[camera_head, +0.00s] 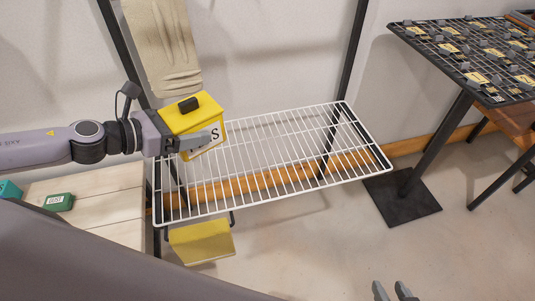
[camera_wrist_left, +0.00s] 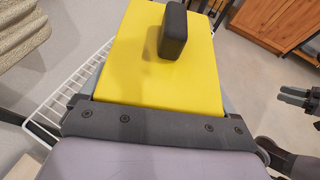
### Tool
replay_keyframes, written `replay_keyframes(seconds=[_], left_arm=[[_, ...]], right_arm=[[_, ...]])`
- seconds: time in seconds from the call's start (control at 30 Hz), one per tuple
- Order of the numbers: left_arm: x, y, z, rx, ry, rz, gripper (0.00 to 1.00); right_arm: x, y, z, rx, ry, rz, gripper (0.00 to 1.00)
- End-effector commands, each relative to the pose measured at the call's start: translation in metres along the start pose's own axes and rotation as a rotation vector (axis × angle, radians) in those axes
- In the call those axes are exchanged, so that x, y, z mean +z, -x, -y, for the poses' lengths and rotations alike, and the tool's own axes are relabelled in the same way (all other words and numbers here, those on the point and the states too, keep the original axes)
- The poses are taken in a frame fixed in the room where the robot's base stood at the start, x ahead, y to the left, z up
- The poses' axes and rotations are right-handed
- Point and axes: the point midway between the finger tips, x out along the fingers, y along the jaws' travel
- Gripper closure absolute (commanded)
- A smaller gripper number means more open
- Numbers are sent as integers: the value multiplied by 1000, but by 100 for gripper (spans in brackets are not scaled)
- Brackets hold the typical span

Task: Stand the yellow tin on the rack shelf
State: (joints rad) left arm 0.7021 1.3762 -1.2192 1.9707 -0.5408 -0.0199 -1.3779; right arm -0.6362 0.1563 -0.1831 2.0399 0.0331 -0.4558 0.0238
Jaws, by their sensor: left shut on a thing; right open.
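The yellow tin (camera_head: 190,115) has a yellow lid with a black knob and a white label with dark letters. My left gripper (camera_head: 195,142) is shut on it and holds it upright, over the left part of the white wire rack shelf (camera_head: 280,155). I cannot tell whether the tin touches the wires. In the left wrist view the tin's yellow lid (camera_wrist_left: 190,75) fills the middle, and the rack shelf (camera_wrist_left: 70,90) shows at the left. My right gripper (camera_head: 393,291) is open and empty at the bottom edge of the head view, away from the shelf.
A beige cloth (camera_head: 165,45) hangs behind the tin. A yellow box-like thing (camera_head: 200,242) is below the shelf. A pale wooden surface (camera_head: 110,200) with a green box (camera_head: 59,202) is at the left. A dark grid table (camera_head: 480,60) stands at the right. The shelf's middle and right are bare.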

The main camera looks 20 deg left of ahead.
Motion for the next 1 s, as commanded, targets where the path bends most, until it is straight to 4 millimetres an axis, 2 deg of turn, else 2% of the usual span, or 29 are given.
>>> replay_keyframes(seconds=[0.37, 0.47, 0.77, 1.0], left_arm=[[-4, 4, -6, -10, -6, 0, 61], [-13, 0, -6, -11, -5, -1, 61], [-69, -23, -5, -11, -2, -2, 61], [-122, -45, -5, -11, -1, -1, 61]], right_arm=[[4, -3, 0, -1, -3, 2, 57], [9, -7, 0, -1, -4, 0, 57], [45, -35, 0, -1, -10, 2, 57], [72, -54, 0, -3, -5, 5, 57]])
